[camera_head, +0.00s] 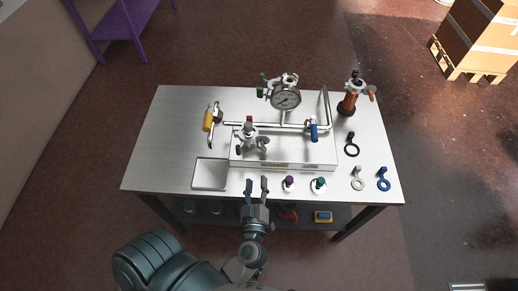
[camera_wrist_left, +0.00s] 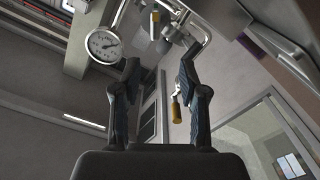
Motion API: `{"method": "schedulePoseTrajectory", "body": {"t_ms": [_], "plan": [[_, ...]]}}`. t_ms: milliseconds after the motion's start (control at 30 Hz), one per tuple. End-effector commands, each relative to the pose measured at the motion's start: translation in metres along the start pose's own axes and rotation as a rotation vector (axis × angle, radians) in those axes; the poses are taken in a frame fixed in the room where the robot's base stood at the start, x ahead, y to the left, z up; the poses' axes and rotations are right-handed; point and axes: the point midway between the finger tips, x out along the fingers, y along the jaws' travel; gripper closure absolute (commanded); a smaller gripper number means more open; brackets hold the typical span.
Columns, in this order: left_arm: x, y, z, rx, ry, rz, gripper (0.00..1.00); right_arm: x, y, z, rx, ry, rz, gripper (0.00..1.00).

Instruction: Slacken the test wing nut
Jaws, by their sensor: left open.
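A metal pipe rig (camera_head: 300,150) with a round dial gauge (camera_head: 286,99) stands on the steel table. A small grey fitting (camera_head: 249,139) with a red top stands at its front left; a wing nut may be part of it, but it is too small to tell. My left gripper (camera_head: 257,183) is open and empty at the table's front edge, in front of the rig and apart from it. In the left wrist view, its open fingers (camera_wrist_left: 159,70) have the gauge (camera_wrist_left: 104,44) to their left and a yellow handle (camera_wrist_left: 176,111) between them, farther off. My right gripper is not in view.
A yellow handle (camera_head: 208,120) and a blue handle (camera_head: 313,131) sit on the rig's sides. A shallow tray (camera_head: 210,174), purple-topped (camera_head: 289,181) and teal-topped (camera_head: 319,184) items line the front. An orange-brown tool (camera_head: 348,103) stands back right. The table's left side is clear.

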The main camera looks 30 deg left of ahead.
Motion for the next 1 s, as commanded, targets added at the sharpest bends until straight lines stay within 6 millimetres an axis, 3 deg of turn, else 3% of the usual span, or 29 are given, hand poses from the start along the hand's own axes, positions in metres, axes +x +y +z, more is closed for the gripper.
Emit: {"method": "schedulePoseTrajectory", "body": {"t_ms": [300,500,700,1000], "plan": [[0.079,0.001,0.000,-0.001,0.004,0.003,0.57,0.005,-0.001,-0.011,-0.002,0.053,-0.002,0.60],[0.117,-0.002,0.000,-0.003,0.001,0.002,0.57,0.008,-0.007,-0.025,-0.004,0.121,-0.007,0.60],[0.133,0.000,0.001,-0.001,0.000,0.003,0.57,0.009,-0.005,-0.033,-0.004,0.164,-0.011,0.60],[0.135,0.002,0.000,0.000,0.001,0.004,0.57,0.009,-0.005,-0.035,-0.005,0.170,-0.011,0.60]]}}
